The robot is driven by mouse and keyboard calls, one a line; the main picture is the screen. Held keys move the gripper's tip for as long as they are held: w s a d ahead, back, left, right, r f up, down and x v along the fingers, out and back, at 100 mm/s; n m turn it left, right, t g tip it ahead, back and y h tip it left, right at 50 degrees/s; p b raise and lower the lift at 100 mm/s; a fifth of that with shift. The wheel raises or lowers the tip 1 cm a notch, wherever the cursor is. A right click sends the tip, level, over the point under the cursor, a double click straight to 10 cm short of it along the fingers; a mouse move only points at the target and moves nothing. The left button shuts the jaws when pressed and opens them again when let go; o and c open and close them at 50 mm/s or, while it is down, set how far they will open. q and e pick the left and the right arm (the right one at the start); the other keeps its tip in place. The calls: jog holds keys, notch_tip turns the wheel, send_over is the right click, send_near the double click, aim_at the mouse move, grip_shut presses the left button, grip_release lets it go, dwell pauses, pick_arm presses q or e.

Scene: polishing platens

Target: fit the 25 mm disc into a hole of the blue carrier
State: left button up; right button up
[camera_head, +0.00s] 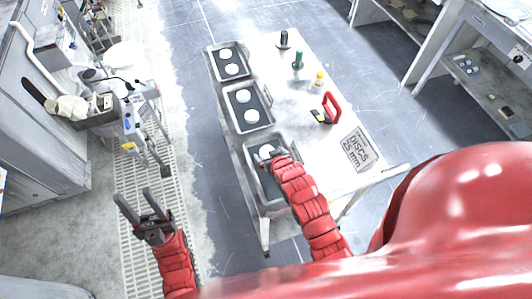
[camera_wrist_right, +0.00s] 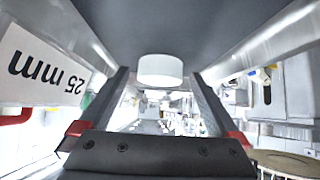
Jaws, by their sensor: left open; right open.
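A white disc (camera_wrist_right: 160,70) rests on the dark mat (camera_wrist_right: 150,25) of a tray whose wall label reads 25 mm (camera_wrist_right: 45,70) in the right wrist view. My right gripper (camera_wrist_right: 158,80) is open, its two fingers apart on either side of the disc with visible gaps. In the head view my right gripper (camera_head: 266,161) is down at the nearest tray (camera_head: 250,172) and partly hides the white discs there. My left gripper (camera_head: 136,198) is open and empty, away from the table at lower left. I cannot make out a blue carrier for certain.
Two more grey trays (camera_head: 233,87) (camera_head: 213,62), each with white discs, stand behind the nearest one on the white table (camera_head: 310,150). A red-handled tool (camera_head: 331,108), several small coloured-top pieces and a DISCS label plate (camera_head: 358,149) are on its right. Machinery stands at left.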

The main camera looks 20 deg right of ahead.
jog(key=shift+c, duration=0.3)
jog(key=c, duration=1.2)
jog(key=shift+r+p, duration=1.1)
jog(key=shift+r, duration=2.45)
